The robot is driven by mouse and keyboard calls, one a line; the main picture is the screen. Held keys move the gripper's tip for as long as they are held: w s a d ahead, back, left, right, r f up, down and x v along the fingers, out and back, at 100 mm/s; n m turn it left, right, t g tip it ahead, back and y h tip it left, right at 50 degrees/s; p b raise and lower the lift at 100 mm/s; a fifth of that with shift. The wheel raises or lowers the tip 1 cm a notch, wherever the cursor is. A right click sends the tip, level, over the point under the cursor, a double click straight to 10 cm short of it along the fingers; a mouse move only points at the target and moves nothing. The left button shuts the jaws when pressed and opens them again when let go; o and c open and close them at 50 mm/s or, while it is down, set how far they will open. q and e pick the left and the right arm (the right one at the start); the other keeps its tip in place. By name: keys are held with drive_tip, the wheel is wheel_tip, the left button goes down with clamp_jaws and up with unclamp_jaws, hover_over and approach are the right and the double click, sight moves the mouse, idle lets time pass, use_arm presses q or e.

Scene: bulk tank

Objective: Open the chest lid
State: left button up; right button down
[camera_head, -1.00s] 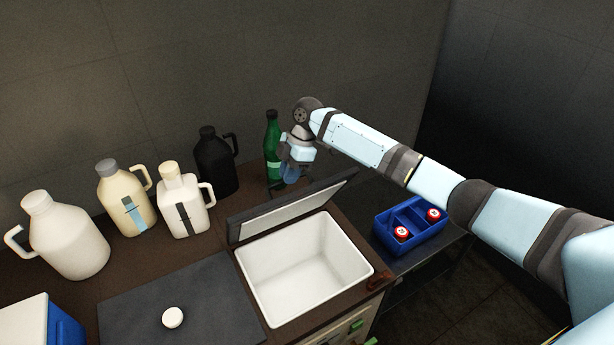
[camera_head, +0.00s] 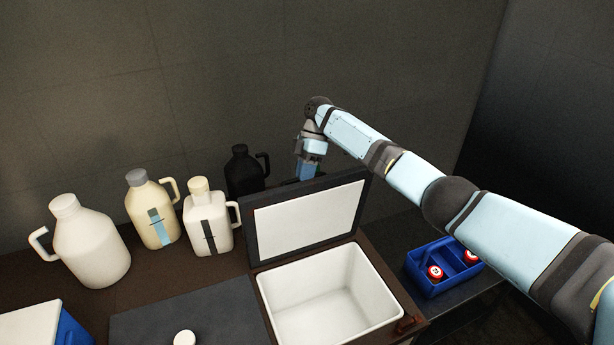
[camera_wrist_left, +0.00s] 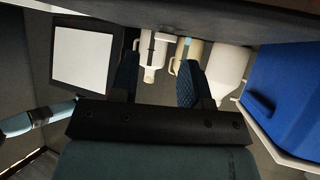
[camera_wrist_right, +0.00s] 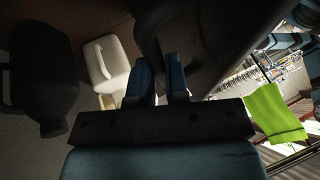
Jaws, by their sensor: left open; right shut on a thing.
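The chest lid (camera_head: 252,237) is dark-framed with a white inner panel and stands steeply raised along the back of the chest (camera_head: 415,320). The chest's white interior is open to view. My right gripper (camera_head: 309,177) is at the lid's top edge, its fingertips partly hidden behind it. In the right wrist view, its blue fingers (camera_wrist_right: 160,78) are close together around a dark piece, apparently the lid's edge or handle. My left gripper (camera_wrist_left: 158,80) is open and empty in the left wrist view, which also shows the lid (camera_wrist_left: 84,58); the head view does not show this gripper.
A white jug (camera_head: 85,245), a cream jug (camera_head: 152,210), a square white jug (camera_head: 208,222) and a black jug (camera_head: 243,172) stand left of the lid. A blue crate (camera_head: 432,288) with red-topped items sits at right. A dark panel with a white knob (camera_head: 184,338) lies in front.

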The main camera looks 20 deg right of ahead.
drive_tip(key=shift+s+f, duration=0.1)
drive_tip(key=shift+f, duration=0.4)
drive_tip(key=c, duration=1.4)
unclamp_jaws()
drive_tip(key=shift+o, duration=1.4)
drive_tip(key=shift+w+a+f, duration=0.1)
drive_tip(key=shift+w+f, duration=0.1)
drive_tip(key=shift+w, duration=0.1)
use_arm(q)
drive_tip(key=f+b, duration=0.2)
drive_tip(key=shift+w+f, duration=0.2)
drive_tip(key=shift+f, duration=0.1)
use_arm(e)
drive_tip(key=v, duration=1.4)
drive_tip(key=shift+w, duration=0.15)
drive_tip(key=shift+f, duration=0.1)
